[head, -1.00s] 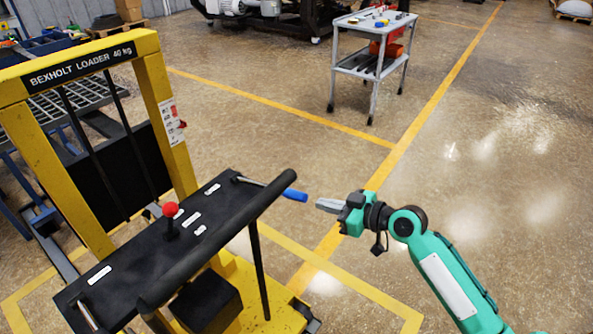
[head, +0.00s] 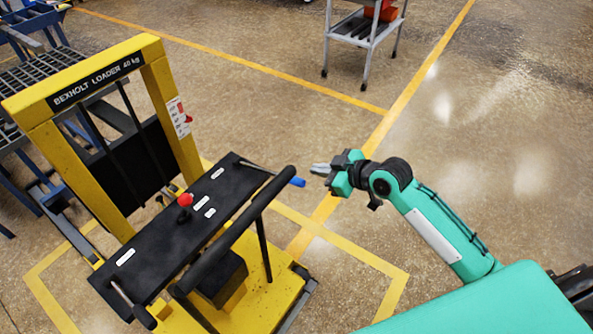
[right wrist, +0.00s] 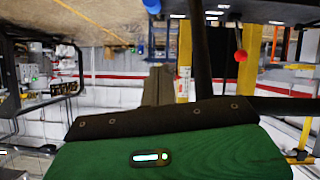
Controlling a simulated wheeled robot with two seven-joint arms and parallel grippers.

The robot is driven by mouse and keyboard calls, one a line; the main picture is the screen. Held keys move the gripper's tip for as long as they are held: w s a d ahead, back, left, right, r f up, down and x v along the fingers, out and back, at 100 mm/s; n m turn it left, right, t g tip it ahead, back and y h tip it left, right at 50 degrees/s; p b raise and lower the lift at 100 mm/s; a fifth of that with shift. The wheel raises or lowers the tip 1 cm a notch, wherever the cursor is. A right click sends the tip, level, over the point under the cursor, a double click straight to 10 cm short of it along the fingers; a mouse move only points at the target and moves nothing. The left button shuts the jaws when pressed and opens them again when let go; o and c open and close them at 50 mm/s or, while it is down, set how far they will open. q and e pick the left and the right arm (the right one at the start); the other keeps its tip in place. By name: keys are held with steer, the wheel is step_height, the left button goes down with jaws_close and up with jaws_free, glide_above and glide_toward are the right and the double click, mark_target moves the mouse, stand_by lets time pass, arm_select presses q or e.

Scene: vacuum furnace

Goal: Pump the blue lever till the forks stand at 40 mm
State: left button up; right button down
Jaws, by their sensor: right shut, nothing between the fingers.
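The yellow loader (head: 100,75) stands at the left of the head view, with a black console (head: 200,215) and a black push bar (head: 235,228). The blue lever grip (head: 298,182) sticks out at the console's far right end. It also shows near the top of the right wrist view (right wrist: 152,6). A red-knobbed lever (head: 185,200) stands on the console; its red ball shows in the right wrist view (right wrist: 241,55). My right gripper (head: 320,169) is shut and empty, just right of the blue grip, with a small gap between them. The forks' height cannot be read. My left gripper is out of view.
A red-and-white scale label (head: 180,115) is on the loader's right post. A grey cart (head: 365,35) stands at the back. Yellow floor lines run around the loader. The floor to the right is clear.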

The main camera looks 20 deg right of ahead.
steer(key=shift+w+a, duration=0.1)
steer(key=shift+w, duration=0.05)
steer(key=p, duration=0.3)
glide_above(297, 180)
steer(key=a, duration=0.1)
step_height(297, 180, down, 4)
steer(key=shift+f, duration=0.1)
steer(key=f, duration=0.3)
steer(key=shift+d+f, duration=0.2)
steer(key=shift+d, duration=0.15)
steer(key=shift+d+f+p, duration=0.15)
steer(key=shift+f+p, duration=0.15)
steer(key=shift+f, duration=0.2)
